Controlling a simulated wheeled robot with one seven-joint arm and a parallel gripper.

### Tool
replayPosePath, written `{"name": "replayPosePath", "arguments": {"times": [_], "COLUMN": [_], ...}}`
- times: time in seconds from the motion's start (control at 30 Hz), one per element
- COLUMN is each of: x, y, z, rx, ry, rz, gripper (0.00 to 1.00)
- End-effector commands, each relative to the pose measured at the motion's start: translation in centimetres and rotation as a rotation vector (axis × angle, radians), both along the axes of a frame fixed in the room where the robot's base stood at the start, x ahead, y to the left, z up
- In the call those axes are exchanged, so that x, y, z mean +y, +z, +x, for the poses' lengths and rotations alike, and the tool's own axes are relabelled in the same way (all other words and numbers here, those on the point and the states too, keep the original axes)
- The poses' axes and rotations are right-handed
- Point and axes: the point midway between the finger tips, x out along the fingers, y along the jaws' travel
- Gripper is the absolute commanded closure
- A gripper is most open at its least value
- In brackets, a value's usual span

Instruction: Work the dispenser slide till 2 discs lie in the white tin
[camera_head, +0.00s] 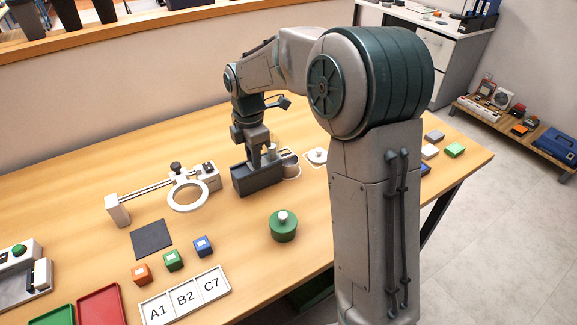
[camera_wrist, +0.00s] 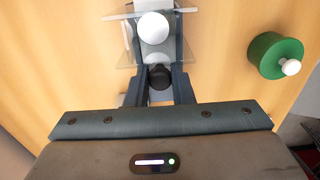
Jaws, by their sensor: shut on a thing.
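The dispenser (camera_head: 257,182) is a dark grey block on the table, largely covered from above by my gripper (camera_head: 262,160). In the wrist view my gripper (camera_wrist: 160,80) is shut on a dark round knob (camera_wrist: 160,74), seemingly the slide's handle. Just beyond the knob are a clear plate and a round white top (camera_wrist: 153,27), apparently part of the dispenser.
A green round pot with a white knob (camera_head: 283,228) stands in front of the dispenser. A ring-shaped magnifier stand (camera_head: 188,196) is to the left. Coloured cubes (camera_head: 173,260) and a labelled tray (camera_head: 185,296) lie nearer.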

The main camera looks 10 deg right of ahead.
Motion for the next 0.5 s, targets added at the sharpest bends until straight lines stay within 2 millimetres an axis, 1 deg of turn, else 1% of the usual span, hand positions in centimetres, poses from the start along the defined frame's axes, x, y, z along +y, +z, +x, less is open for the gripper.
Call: {"name": "replayPosePath", "arguments": {"times": [0.23, 0.5], "x": [0.4, 1.9], "y": [0.1, 0.1], "z": [-0.1, -0.6], "rx": [-0.002, -0.002], "ry": [0.002, 0.002], "rz": [0.001, 0.002], "gripper": [0.92, 0.92]}}
